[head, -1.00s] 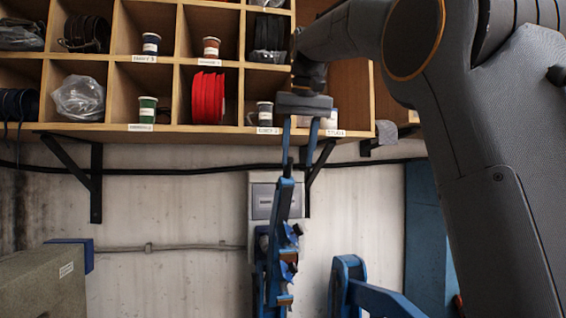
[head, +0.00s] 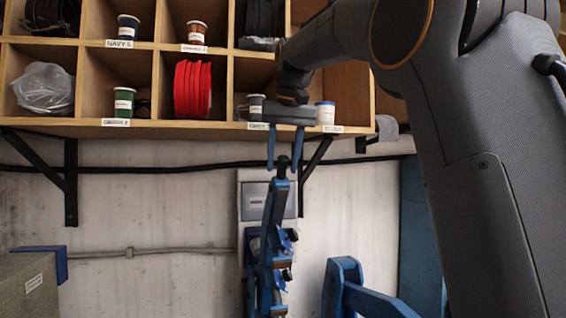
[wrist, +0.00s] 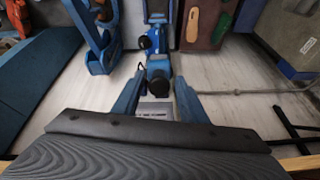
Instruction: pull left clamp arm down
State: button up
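The left clamp arm (head: 270,220) is blue and stands nearly upright, with a dark knob at its top end. The knob also shows in the wrist view (wrist: 159,84). My gripper (head: 284,165) is open above it, its two blue fingers pointing down. In both views the fingers appear on either side of the knob with gaps; I cannot tell how deep the knob sits between them. A second blue clamp arm (head: 345,285) is lower at the right in the head view and at the left in the wrist view (wrist: 95,35).
A grey electrical box (head: 252,200) is on the wall behind the clamp. A stone-like block (head: 30,285) is at the lower left.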

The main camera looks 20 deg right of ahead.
jog(key=shift+w+f, duration=0.25)
jog(key=shift+f, duration=0.4)
grip_shut()
